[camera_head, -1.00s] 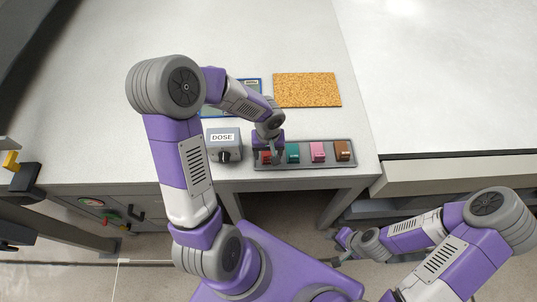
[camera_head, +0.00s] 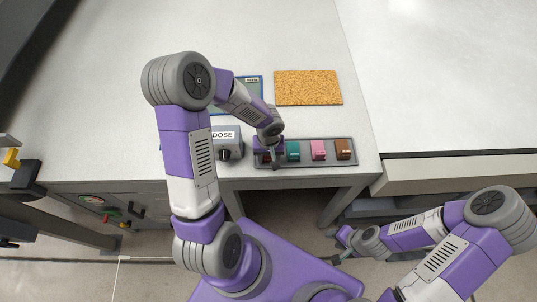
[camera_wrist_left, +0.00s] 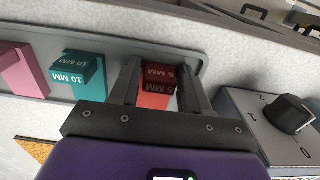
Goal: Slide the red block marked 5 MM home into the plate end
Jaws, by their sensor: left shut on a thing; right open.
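The red block marked 5 MM (camera_wrist_left: 157,87) is between the fingers of my left gripper (camera_wrist_left: 158,85) in the left wrist view, at the end of the grey tray (camera_head: 305,163). My left gripper (camera_head: 272,158) is shut on it. In the head view the gripper and wrist hide most of the block. Whether the block still touches the tray I cannot tell. The plate end is not clearly visible; a blue-edged plate (camera_head: 250,90) lies behind my left arm, mostly hidden. My right gripper (camera_head: 340,258) is open and empty, low in front of the bench.
The tray also holds a teal block marked 10 MM (camera_head: 293,151), a pink block (camera_head: 318,150) and a brown block (camera_head: 343,149). The DOSE box (camera_head: 228,143) with a black knob stands just left of the tray. A cork mat (camera_head: 308,88) lies behind.

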